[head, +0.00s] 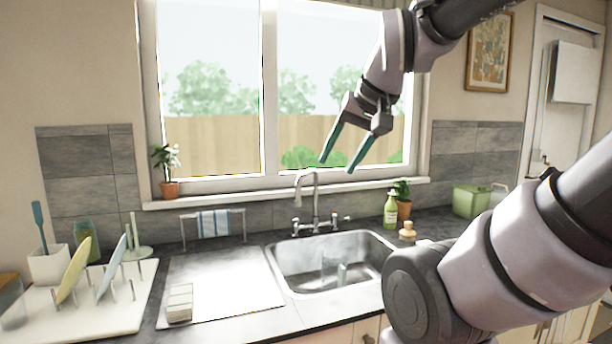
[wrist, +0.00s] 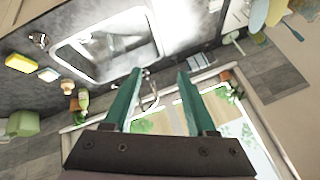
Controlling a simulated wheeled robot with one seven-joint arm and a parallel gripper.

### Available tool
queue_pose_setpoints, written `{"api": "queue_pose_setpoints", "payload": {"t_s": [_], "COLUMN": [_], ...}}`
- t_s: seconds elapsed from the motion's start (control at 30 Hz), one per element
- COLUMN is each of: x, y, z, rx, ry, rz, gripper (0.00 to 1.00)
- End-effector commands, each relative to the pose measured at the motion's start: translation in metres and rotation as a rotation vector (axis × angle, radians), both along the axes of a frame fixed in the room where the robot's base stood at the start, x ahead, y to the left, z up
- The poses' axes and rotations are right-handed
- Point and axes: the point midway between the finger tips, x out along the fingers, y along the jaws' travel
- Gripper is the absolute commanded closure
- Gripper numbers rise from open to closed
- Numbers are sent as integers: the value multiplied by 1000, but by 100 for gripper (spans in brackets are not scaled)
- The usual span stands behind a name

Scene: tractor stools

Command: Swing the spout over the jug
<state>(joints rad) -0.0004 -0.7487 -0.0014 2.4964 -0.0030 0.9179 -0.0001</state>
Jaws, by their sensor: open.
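The metal tap's curved spout (head: 307,174) rises behind the sink (head: 290,279), its tip turned left in the head view. A clear jug (head: 334,270) stands in the sink, to the right of below the spout tip; its outline is faint. My gripper (head: 337,166) is open and empty, its green fingers in front of the window, above and right of the spout in the picture. In the wrist view the spout (wrist: 152,100) shows between and beyond the open fingers (wrist: 160,74), apart from them. I cannot make out the jug clearly in that view.
A green soap bottle (head: 390,210), a potted plant (head: 403,198) and a wooden brush (head: 407,232) stand right of the tap. A striped towel (head: 213,223) hangs on a rail at left. A dish rack with plates (head: 75,270) stands far left. The drainboard is mostly clear.

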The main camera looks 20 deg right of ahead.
Motion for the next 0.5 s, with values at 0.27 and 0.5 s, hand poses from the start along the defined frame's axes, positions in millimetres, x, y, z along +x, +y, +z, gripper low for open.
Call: {"api": "queue_pose_setpoints", "payload": {"t_s": [0.27, 0.5], "x": [87, 226], "y": [10, 10], "z": [15, 12], "rx": [80, 136], "ry": [-108, -285], "rz": [-22, -169], "gripper": [43, 43]}}
